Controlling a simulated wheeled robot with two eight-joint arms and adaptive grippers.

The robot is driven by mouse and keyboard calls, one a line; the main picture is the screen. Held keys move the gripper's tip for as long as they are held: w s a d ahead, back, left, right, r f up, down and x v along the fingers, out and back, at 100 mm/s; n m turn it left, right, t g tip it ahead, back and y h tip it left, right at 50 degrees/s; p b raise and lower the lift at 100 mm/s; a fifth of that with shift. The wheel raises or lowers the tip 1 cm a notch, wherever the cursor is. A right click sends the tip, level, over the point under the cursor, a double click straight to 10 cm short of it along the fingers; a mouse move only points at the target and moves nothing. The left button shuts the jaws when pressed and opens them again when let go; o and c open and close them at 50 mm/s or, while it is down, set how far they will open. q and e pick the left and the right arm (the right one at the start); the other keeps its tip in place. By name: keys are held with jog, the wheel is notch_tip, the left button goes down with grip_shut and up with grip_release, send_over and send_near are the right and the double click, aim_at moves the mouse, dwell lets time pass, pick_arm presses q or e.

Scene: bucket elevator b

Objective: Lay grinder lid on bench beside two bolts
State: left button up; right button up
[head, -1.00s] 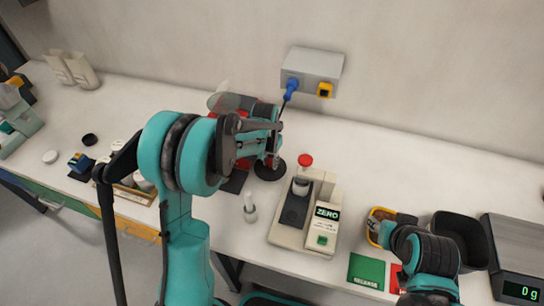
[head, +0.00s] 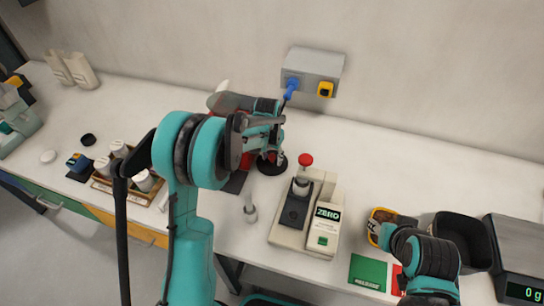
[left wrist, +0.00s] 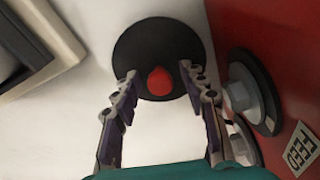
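The grinder lid, a black disc with a red knob, shows in the left wrist view (left wrist: 130,48) and, partly covered by my gripper, in the head view (head: 270,168). It appears to lie on the white bench. My left gripper (head: 277,155) is over it. In the left wrist view, its fingertips (left wrist: 158,75) stand apart on either side of the red knob, with gaps. Two silver bolts with black washers, one nearer (left wrist: 240,97) and one partly hidden (left wrist: 240,140), sit by a red FEED-labelled housing (left wrist: 290,60). My right gripper (head: 383,230) is at a yellow-rimmed bowl; its fingers are unclear.
A beige machine marked ZERO (head: 322,238) stands right of the lid. A small white-grey post (head: 250,212) stands in front. A wall box (head: 312,66) hangs behind. A black bin (head: 462,240) and a scale (head: 518,255) are at right. The bench behind the ZERO machine is clear.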

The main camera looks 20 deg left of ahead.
aim_at(270, 165)
pick_arm(q)
jog(key=shift+r, duration=0.1)
jog(key=shift+r, duration=0.25)
notch_tip(270, 165, up, 12)
jog(key=s+f+p, duration=0.1)
jog(key=p, duration=0.2)
jog(key=s+r+n+t, duration=0.1)
jog(key=s+r+t, duration=0.1)
jog(key=s+r, duration=0.35)
jog(key=s+r+t, duration=0.1)
jog(key=s+r, duration=0.2)
jog(key=s, duration=0.5)
jog(key=s+f+n+t, duration=0.1)
jog(key=s+f+t, duration=0.1)
jog(key=s, duration=0.9)
jog(key=shift+s+n+t, duration=0.15)
jog(key=shift+n+t, duration=0.15)
jog(key=shift+t, duration=0.1)
jog(key=shift+a, duration=0.1)
